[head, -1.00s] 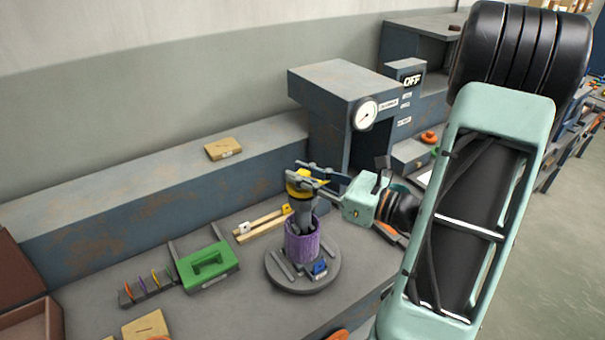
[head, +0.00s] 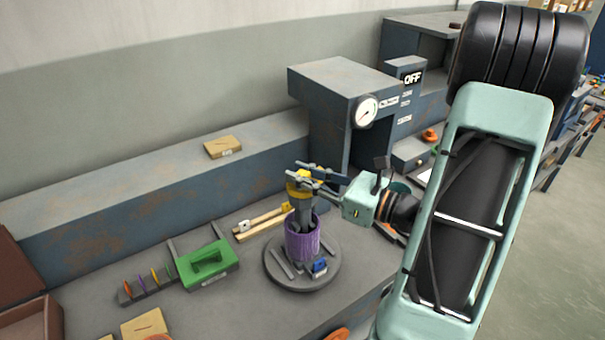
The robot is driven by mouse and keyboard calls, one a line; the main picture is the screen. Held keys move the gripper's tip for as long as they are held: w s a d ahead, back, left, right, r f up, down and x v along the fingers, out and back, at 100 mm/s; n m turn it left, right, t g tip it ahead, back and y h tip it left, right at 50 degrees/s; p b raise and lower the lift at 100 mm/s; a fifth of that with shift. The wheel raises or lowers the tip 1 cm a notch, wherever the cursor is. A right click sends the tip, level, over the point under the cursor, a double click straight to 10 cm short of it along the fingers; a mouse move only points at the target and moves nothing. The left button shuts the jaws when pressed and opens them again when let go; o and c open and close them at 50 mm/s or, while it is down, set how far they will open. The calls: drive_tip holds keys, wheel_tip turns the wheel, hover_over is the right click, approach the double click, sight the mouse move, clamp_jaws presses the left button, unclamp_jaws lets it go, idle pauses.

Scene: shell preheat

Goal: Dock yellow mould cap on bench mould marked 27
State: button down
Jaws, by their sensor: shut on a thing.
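My gripper (head: 316,180) is shut on the yellow mould cap (head: 297,185). The fingers cover part of the cap. A grey stem below the cap reaches down into the open top of a purple cylinder (head: 303,243). The purple cylinder stands upright on a round grey base (head: 273,270). A blue block (head: 320,266) sits at the front right of that base. I cannot read a mark 27 on any mould here.
A green block with a handle (head: 207,265) lies left of the round base, beside a small rack (head: 148,290). Wooden strips (head: 262,223) lie behind. A dark cabinet with a gauge (head: 366,111) and an OFF sign (head: 412,78) stands at the back. A tan box (head: 223,147) rests on the ledge.

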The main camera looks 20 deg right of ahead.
drive_tip(key=shift+f, duration=0.25)
drive_tip(key=c, duration=2)
unclamp_jaws()
drive_tip(key=shift+c, duration=0.2)
drive_tip(key=v, duration=1.1)
